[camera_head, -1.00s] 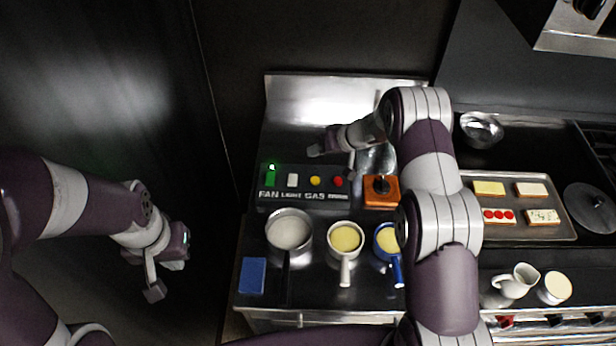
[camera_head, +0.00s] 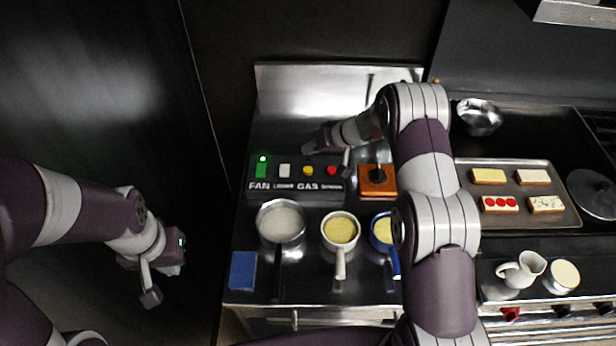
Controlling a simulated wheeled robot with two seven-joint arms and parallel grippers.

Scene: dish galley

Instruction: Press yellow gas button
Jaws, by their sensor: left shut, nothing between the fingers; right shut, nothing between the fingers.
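The yellow gas button (camera_head: 308,171) sits on a dark control panel (camera_head: 262,197) above the label GAS, between a white button (camera_head: 284,170) and a red button (camera_head: 331,171). A green fan switch (camera_head: 262,167) with a lit green light is at the panel's left end. My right gripper (camera_head: 328,153) is shut and empty, just behind and above the panel near the yellow and red buttons. I cannot tell its exact height over them. My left gripper (camera_head: 160,280) is shut and empty, off to the left of the counter.
An orange-brown block with a dark knob (camera_head: 377,181) stands right of the panel. In front are a pot (camera_head: 281,222), a cream saucepan (camera_head: 340,231), a blue saucepan (camera_head: 382,230) and a blue sponge (camera_head: 243,271). A tray (camera_head: 562,177) of bread slices lies right of my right arm.

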